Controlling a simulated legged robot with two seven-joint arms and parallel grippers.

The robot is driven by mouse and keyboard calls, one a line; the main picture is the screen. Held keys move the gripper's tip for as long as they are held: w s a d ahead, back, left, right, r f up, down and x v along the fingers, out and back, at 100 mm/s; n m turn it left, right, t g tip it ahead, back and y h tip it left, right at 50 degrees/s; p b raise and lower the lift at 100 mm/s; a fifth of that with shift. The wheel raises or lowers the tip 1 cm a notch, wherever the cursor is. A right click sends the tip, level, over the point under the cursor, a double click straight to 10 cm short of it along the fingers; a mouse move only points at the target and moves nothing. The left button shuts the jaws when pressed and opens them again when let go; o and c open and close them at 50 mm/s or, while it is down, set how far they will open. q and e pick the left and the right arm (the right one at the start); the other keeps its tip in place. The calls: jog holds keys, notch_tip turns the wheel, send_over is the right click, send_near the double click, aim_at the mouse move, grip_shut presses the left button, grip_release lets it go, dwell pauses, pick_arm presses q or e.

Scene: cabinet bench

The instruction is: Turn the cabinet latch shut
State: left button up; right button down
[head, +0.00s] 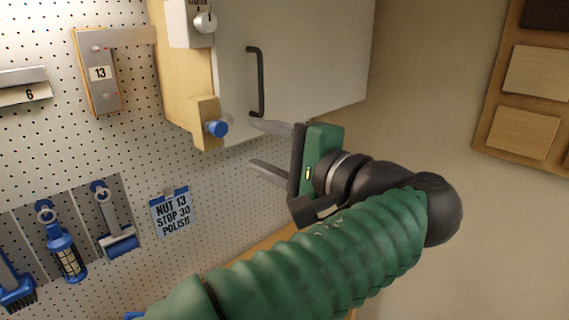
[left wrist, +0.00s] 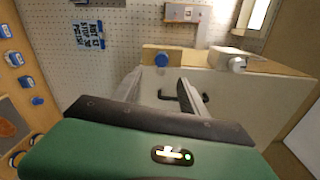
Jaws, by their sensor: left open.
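The cabinet (head: 300,50) is a pale box with a light wood side, and a black bar handle (head: 258,82) is on its front. A blue knob (head: 217,128), which looks like the latch, sits on a wooden block at the cabinet's lower left corner. It also shows in the left wrist view (left wrist: 161,59). My left gripper (head: 259,145) is open and empty, to the right of the blue knob and a little below it, apart from it in the picture. Its fingers point left toward the knob. In the left wrist view the fingers (left wrist: 155,88) are spread below the knob. My right gripper is out of view.
A white box with a round dial (head: 204,22) is at the cabinet's upper left. A pegboard (head: 140,130) behind holds a blue note (head: 172,213), a lamp (head: 64,250) and other blue-handled tools. A wooden rack (head: 530,90) hangs on the right wall.

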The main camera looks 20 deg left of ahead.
pick_arm(q)
jog(key=v, duration=0.5)
jog(key=w+a+f+m+g+h, duration=0.1)
jog(key=f+h, duration=0.1)
jog(key=f, duration=0.7)
jog(key=w+a+f+m+h, duration=0.1)
jog(key=w+f+m+h, duration=0.15)
jog(key=f, duration=0.55)
jog(key=w+a+f+g+h, duration=0.1)
jog(key=a+f+h, duration=0.1)
jog(key=f, duration=0.7)
jog(key=s+f+n+g+h, duration=0.1)
jog(key=s+f+n+h, duration=0.3)
jog(key=s+f, duration=0.3)
jog(key=s+f+n+g+h, duration=0.1)
jog(key=s+f+n+h, duration=0.4)
jog(key=f, duration=1.3)
jog(key=shift+s+d+f+n+g, duration=0.25)
jog(key=shift+s+n, duration=0.4)
jog(key=shift+s, duration=0.45)
jog(key=shift+w+h, duration=0.1)
jog(key=shift+h, duration=0.15)
